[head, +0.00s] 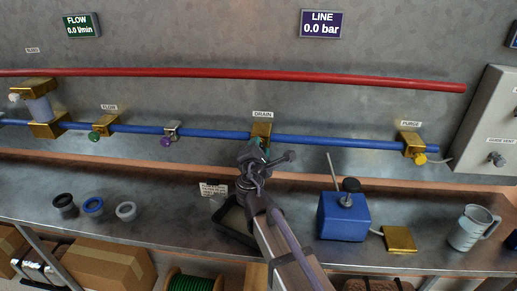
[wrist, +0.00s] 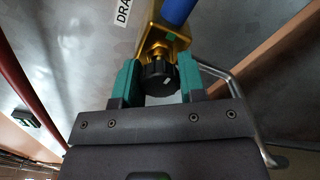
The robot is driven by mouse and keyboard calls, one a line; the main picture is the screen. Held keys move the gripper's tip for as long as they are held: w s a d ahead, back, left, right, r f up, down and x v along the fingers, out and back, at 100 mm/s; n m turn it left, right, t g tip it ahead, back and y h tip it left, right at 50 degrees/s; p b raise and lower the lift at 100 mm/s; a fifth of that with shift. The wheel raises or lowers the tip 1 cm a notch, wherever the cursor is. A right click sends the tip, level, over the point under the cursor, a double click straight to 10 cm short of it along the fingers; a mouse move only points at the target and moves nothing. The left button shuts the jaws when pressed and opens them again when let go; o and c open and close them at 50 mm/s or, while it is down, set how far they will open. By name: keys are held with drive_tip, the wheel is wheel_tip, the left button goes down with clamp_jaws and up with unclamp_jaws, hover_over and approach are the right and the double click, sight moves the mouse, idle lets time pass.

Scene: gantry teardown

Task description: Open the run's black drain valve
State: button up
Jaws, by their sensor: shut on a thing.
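The drain valve has a brass body (head: 262,129) on the blue pipe under the DRAIN label. Its black knob (wrist: 159,79) shows in the wrist view, with a small pale mark on its face. My gripper (wrist: 161,84) has one teal finger on each side of the knob and is shut on it. In the head view my gripper (head: 262,149) is at the front of the valve and hides the knob. The green FLOW display (head: 82,26) reads 0.0 l/min, and the LINE display (head: 321,24) reads 0.0 bar.
A red pipe (head: 330,80) runs above the blue pipe. Green (head: 94,136), purple (head: 167,141) and yellow (head: 419,158) knobs sit along the blue run. A black tray (head: 231,238) lies below the drain. A blue box with a lever (head: 343,216) and a jug (head: 470,229) stand to the right.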

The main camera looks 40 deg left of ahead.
drive_tip(key=shift+n, duration=0.4)
drive_tip(key=o, duration=0.9)
drive_tip(key=v, duration=1)
drive_tip(key=shift+s+d, duration=0.2)
drive_tip(key=shift+s, duration=0.15)
